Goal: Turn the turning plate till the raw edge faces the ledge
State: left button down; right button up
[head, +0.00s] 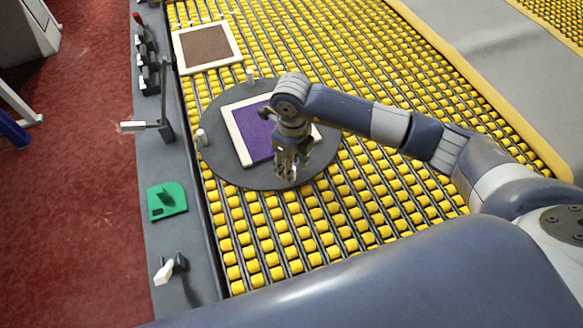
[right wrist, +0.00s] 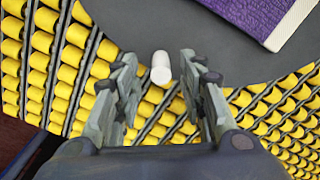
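The turning plate (head: 225,165) is a dark grey disc over the rollers, with white pegs near its rim, one at the left (head: 202,138) and one at the back (head: 250,76). A purple rug (head: 252,135) lies on it with cream binding along its left, far and right sides. Its near edge shows bare purple, partly behind my arm; that edge faces the near side, not the ledge (head: 190,225) at the left. My right gripper (head: 288,170) is low over the plate's near rim. In the wrist view its open fingers (right wrist: 160,82) stand either side of a white peg (right wrist: 160,68), apparently not touching it.
A brown rug with cream binding (head: 206,46) lies on the yellow rollers behind the plate. The ledge carries a lever (head: 150,125), a green block (head: 167,201), a white-handled part (head: 165,270) and several dark clamps. Rollers to the right are clear.

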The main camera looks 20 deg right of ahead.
notch_tip(320, 180, down, 3)
jog(key=shift+w+r, duration=0.15)
jog(key=shift+f, duration=0.5)
jog(key=c, duration=0.8)
pick_arm(q)
jog(key=shift+w+r, duration=0.4)
jog(key=shift+w, duration=0.45)
pick_arm(e)
grip_shut()
